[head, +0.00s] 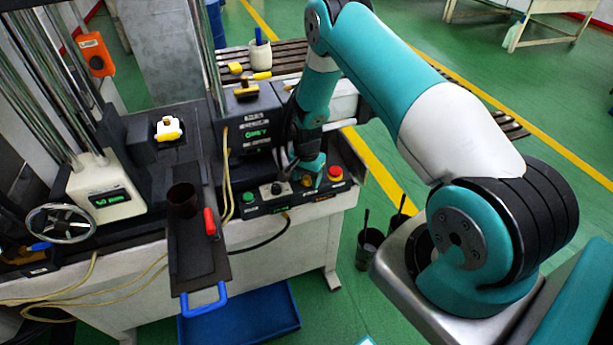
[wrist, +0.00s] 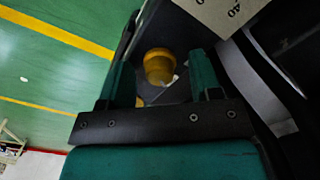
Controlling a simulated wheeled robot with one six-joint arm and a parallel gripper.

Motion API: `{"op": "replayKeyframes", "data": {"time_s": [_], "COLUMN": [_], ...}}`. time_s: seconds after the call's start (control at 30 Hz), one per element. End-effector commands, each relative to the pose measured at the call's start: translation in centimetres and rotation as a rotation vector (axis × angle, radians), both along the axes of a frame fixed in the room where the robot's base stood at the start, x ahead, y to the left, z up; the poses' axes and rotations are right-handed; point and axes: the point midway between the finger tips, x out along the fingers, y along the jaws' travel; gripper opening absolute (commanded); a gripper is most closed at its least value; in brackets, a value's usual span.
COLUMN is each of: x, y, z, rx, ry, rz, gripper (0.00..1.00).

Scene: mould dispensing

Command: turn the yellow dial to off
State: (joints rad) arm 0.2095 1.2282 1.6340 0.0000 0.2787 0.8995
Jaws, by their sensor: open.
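The yellow dial (wrist: 158,66) shows in the wrist view as a round yellow knob on a dark panel. It lies between the two green fingers of my gripper (wrist: 162,60), with a gap visible at the sides. The fingers are open and not closed on the dial. In the head view my gripper (head: 306,172) points down at the control panel (head: 262,210), between a black knob (head: 276,188) and a red button (head: 335,173). There it hides most of the dial, and I cannot tell the dial's setting.
A green button (head: 248,197) sits at the panel's left end. A black box with a green display (head: 257,134) stands behind the panel. A tray with a blue handle (head: 203,300) juts out at the left. Open green floor lies to the right.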

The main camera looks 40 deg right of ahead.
Motion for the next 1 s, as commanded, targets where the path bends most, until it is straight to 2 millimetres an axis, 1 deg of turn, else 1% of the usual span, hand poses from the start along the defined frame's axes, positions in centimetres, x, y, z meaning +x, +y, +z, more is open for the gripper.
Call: {"op": "replayKeyframes", "data": {"time_s": [0.03,0.07,0.1,0.17,0.2,0.27,0.47,0.67,0.87,1.0], "x": [0.0,0.0,0.0,-0.01,-0.01,-0.01,0.0,0.02,0.02,0.02], "y": [0.0,0.0,0.0,0.0,0.0,0.0,0.01,0.0,0.0,0.0], "z": [0.01,0.01,0.02,0.02,0.03,0.03,0.01,-0.1,-0.25,-0.31], "rx": [0.0,0.0,0.0,0.0,0.0,0.0,0.0,0.0,0.0,0.0], "ry": [0.0,0.0,0.0,0.0,0.0,0.0,0.0,0.0,0.0,-0.001], "rz": [0.0,0.0,0.0,0.0,0.0,0.0,0.006,0.058,0.183,0.307], "gripper": [0.58,0.56,0.47,0.33,0.24,0.1,0.1,0.1,0.1,0.1]}}
